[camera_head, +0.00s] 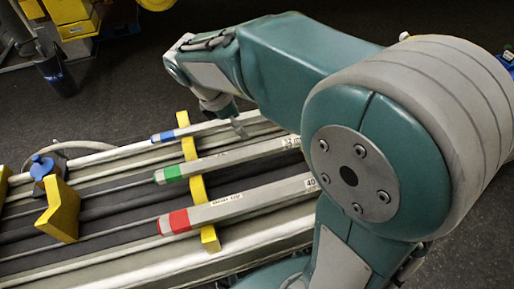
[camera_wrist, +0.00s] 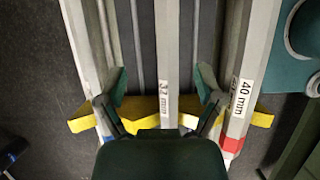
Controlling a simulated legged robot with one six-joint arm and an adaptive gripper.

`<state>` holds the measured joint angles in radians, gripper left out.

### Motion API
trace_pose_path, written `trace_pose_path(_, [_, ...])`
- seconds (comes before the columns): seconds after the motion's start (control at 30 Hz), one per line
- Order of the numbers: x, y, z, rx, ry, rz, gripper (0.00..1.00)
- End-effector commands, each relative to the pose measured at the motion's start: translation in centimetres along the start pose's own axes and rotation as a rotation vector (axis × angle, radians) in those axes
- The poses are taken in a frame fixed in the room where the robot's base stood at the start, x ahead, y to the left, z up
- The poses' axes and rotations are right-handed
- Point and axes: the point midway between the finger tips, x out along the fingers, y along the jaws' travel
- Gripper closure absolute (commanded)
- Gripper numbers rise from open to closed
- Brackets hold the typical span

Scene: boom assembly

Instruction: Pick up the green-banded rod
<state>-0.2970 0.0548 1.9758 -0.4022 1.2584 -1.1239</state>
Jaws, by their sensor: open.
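The green-banded rod (camera_head: 235,157) is a pale grey bar with a green band near its left end, lying between a blue-banded and a red-banded rod in the head view. In the wrist view, the middle rod (camera_wrist: 167,50) bears a 32 mm label and runs up the picture; its banded end is hidden behind my gripper's body. My gripper (camera_wrist: 162,84) is open, with one finger on each side of that rod and gaps between. In the head view my gripper (camera_head: 238,124) is partly visible at the rods' far side, above them.
The red-banded rod (camera_head: 240,204), labelled 40 mm, and the blue-banded rod (camera_head: 200,129) lie close on either side. A yellow crossbar (camera_head: 197,189) passes under the rods. A yellow block (camera_head: 61,211) and a blue knob (camera_head: 41,167) stand at the left.

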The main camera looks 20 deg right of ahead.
Motion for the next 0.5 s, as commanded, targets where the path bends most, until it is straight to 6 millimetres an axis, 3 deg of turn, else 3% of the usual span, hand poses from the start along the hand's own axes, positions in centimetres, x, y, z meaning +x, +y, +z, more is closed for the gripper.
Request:
trace_pose_path(0.2, [3.6,-0.1,0.2,0.000,0.001,-0.005,0.14])
trace_pose_path(0.5, [6.8,-0.5,0.5,0.001,0.007,-0.005,0.14])
